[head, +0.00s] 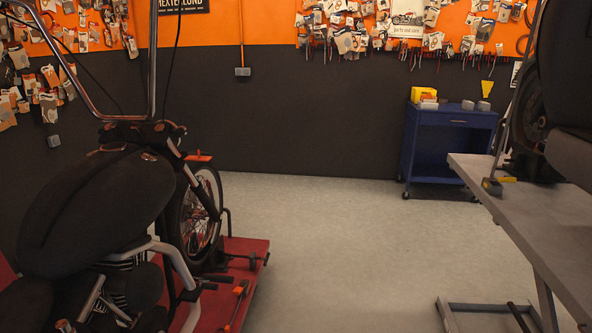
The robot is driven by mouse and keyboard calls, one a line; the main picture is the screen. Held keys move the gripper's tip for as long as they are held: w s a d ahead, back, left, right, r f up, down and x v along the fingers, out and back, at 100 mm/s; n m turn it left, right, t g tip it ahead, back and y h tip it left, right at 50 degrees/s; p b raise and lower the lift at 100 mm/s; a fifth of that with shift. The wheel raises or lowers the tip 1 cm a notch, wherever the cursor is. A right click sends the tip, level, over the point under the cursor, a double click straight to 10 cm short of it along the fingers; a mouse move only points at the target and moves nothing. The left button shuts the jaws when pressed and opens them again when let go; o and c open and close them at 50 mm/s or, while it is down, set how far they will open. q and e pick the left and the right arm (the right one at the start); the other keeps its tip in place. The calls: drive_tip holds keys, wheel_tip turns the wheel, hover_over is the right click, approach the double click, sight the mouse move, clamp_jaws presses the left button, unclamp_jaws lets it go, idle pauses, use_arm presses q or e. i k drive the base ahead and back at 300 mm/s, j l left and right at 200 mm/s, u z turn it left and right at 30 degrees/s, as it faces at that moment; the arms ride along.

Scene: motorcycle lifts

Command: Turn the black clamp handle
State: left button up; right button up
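A motorcycle (95,210) with a black tank stands on a red lift (250,290) at the left. Its front wheel (201,212) stands at the far end of the lift. A dark bar with a knob-like end (253,261) sticks out to the right beside the wheel's foot; it may be the black clamp handle, but it is too small to be sure. Neither of my grippers is in view. Nothing is seen touching the bar.
A grey lift table (530,215) carries another vehicle, partly cut off, at the right. A blue tool cart (448,150) stands by the dark back wall. An orange-and-black piece (239,292) lies on the red lift. The floor (345,245) between the lifts is clear.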

sight(264, 258)
drive_tip(key=i, duration=0.85)
drive_tip(key=u, duration=0.3)
drive_tip(key=i+l, duration=0.35)
drive_tip(key=i, duration=0.2)
drive_tip(key=i+l+u, duration=0.1)
drive_tip(key=i+l, duration=0.2)
drive_tip(key=i, duration=0.3)
drive_tip(key=i+l, duration=0.4)
drive_tip(key=i, duration=0.15)
drive_tip(key=i+l, duration=0.35)
drive_tip(key=i, duration=0.2)
drive_tip(key=u, duration=0.05)
